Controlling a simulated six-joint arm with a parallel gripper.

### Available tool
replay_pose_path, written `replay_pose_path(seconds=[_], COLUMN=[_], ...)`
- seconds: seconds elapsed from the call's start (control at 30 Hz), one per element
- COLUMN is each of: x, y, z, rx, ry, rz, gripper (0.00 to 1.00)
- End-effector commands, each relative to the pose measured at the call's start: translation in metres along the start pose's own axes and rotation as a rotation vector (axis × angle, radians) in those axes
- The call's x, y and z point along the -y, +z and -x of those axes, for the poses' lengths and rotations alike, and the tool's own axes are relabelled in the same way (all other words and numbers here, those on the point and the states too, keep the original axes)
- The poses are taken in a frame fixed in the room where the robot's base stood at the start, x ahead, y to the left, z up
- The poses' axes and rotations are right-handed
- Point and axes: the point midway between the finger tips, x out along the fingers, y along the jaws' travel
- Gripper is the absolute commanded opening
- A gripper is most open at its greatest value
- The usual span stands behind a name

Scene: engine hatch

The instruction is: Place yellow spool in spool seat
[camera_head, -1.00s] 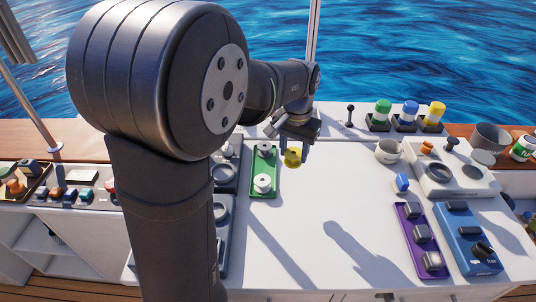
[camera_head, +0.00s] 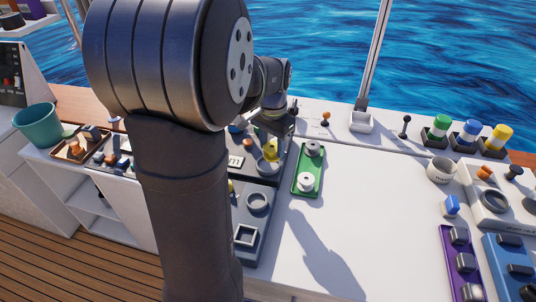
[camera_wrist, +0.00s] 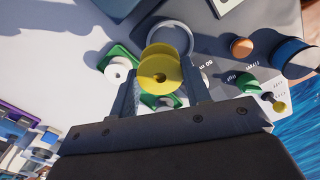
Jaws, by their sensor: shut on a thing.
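My gripper (camera_head: 276,140) is shut on the yellow spool (camera_head: 271,151), which hangs between the fingers over the dark grey panel. In the wrist view the yellow spool (camera_wrist: 160,72) sits between both fingertips, its flanges facing the camera. A round grey ring (camera_head: 266,167) on the panel, which looks like the spool seat, lies just below the spool in the head view. In the wrist view the ring (camera_wrist: 188,35) shows just beyond the spool and is partly covered by it. The spool appears above the ring, apart from it; the exact height gap cannot be told.
A lower grey panel (camera_head: 238,254) has a round ring and a square frame. An orange knob (camera_wrist: 242,47) and a blue knob (camera_wrist: 293,56) rise near the ring. The white tabletop (camera_head: 370,215) is largely clear.

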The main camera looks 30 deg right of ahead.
Motion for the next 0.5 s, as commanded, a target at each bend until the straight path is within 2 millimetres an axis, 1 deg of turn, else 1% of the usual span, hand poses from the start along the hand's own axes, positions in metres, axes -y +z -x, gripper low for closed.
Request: replay_pose_path(seconds=[0.03, 0.17, 0.27, 0.5], x=[0.007, 0.015, 0.016, 0.016], y=[0.0, -0.001, -0.001, -0.001], z=[-0.004, -0.009, -0.015, -0.048], rx=[0.0, -0.001, 0.0, 0.0], ry=[0.0, -0.001, 0.0, 0.0], rz=[0.002, 0.001, -0.001, -0.001], gripper=[0.21, 0.21, 0.21, 0.21])
